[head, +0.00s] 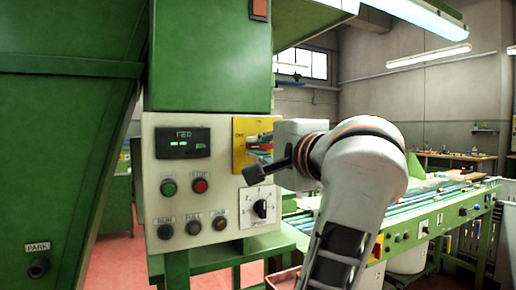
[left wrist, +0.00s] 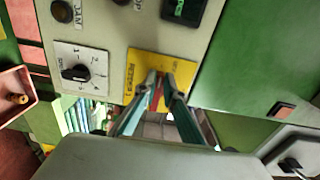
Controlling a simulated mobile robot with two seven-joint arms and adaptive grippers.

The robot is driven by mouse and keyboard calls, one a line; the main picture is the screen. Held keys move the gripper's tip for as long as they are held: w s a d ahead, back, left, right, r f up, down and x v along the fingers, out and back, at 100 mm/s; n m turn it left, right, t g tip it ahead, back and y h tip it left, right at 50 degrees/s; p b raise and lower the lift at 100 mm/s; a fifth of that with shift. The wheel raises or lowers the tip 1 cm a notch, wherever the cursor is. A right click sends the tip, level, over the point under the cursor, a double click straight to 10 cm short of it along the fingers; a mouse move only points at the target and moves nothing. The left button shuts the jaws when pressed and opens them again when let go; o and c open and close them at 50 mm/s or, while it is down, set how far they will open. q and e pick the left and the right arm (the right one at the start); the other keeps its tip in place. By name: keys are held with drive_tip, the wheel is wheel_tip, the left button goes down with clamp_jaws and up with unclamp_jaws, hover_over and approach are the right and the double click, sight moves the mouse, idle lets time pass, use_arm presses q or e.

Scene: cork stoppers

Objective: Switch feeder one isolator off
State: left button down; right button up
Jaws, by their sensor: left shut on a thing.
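The feeder one isolator shows as a yellow plate (head: 239,158) at the upper right of the cream control panel. In the left wrist view the yellow plate (left wrist: 138,66) carries dark lettering, too blurred to read fully. My left gripper (left wrist: 163,82) is in front of this plate, its two fingers close together on a narrow reddish handle (left wrist: 157,98). In the head view my left gripper (head: 262,148) reaches the panel from the right, and its wrist hides part of the plate. The handle's exact angle is hard to tell. My right gripper is not in view.
The panel also holds a display (head: 183,142), a green button (head: 168,188), a red button (head: 200,186), a numbered rotary dial (head: 260,209) just below the isolator, and a lower row of buttons. A green conveyor (head: 440,215) stands at the right.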

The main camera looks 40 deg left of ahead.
use_arm(q)
drive_tip(key=c, duration=2.1)
unclamp_jaws()
drive_tip(key=shift+c, duration=0.2)
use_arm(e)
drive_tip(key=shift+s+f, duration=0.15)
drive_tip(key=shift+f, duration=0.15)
use_arm(q)
drive_tip(key=shift+d, duration=0.1)
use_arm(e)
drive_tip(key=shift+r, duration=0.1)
use_arm(q)
drive_tip(key=v, duration=0.7)
drive_tip(key=shift+d, duration=0.15)
